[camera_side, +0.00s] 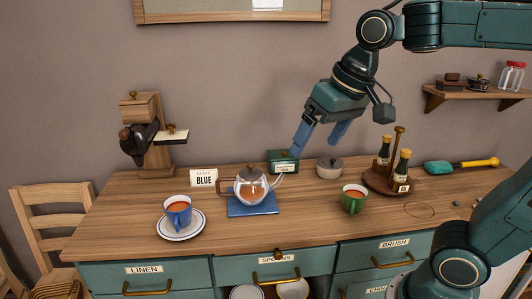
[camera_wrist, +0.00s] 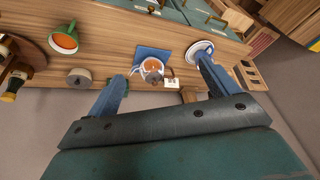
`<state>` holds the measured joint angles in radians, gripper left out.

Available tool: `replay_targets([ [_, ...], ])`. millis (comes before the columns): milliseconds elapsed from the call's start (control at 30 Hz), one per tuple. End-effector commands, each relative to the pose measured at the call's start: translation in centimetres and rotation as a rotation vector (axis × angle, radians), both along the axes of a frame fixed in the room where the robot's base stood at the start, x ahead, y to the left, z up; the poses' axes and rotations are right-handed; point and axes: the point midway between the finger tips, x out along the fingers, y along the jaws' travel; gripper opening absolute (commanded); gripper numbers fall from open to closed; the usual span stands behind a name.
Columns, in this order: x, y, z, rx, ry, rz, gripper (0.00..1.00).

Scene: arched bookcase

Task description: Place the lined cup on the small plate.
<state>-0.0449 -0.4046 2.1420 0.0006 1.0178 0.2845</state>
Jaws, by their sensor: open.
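A blue cup (camera_side: 178,211) filled with orange-brown liquid sits upright on a small white plate with blue rings (camera_side: 181,234), at the left of the desk. A green cup (camera_side: 354,200) with similar liquid stands on the bare wood right of centre; it also shows in the wrist view (camera_wrist: 64,39). I cannot make out which cup is lined. My gripper (camera_side: 317,145) is open and empty, in the air above the desk's back edge, apart from both cups. In the wrist view one finger of my gripper (camera_wrist: 162,71) covers part of the plate (camera_wrist: 203,46) and hides most of the blue cup.
A glass teapot (camera_side: 250,187) stands on a blue mat (camera_side: 251,209) between the cups. Behind are a name card (camera_side: 204,177), green box (camera_side: 283,163) and lidded pot (camera_side: 329,168). A bottle caddy (camera_side: 377,185) stands right of the green cup. The front centre is clear.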

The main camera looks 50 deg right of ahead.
Motion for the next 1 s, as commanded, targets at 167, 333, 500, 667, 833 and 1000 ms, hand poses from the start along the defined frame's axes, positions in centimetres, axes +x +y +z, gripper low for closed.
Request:
replay_targets([
  [167, -4.3, -0.7, -1.9, -0.046, -0.049, 0.09, 0.87],
  [333, -7.3, -1.0, -4.0, -0.088, -0.085, 0.162, 0.87],
  [500, -8.9, -1.2, -5.2, -0.113, -0.104, 0.204, 0.87],
  [667, -9.3, -1.2, -5.6, -0.12, -0.108, 0.215, 0.87],
  [833, -9.2, -1.2, -5.6, -0.119, -0.107, 0.214, 0.87],
  [1000, -9.2, -1.2, -5.6, -0.119, -0.107, 0.214, 0.87],
])
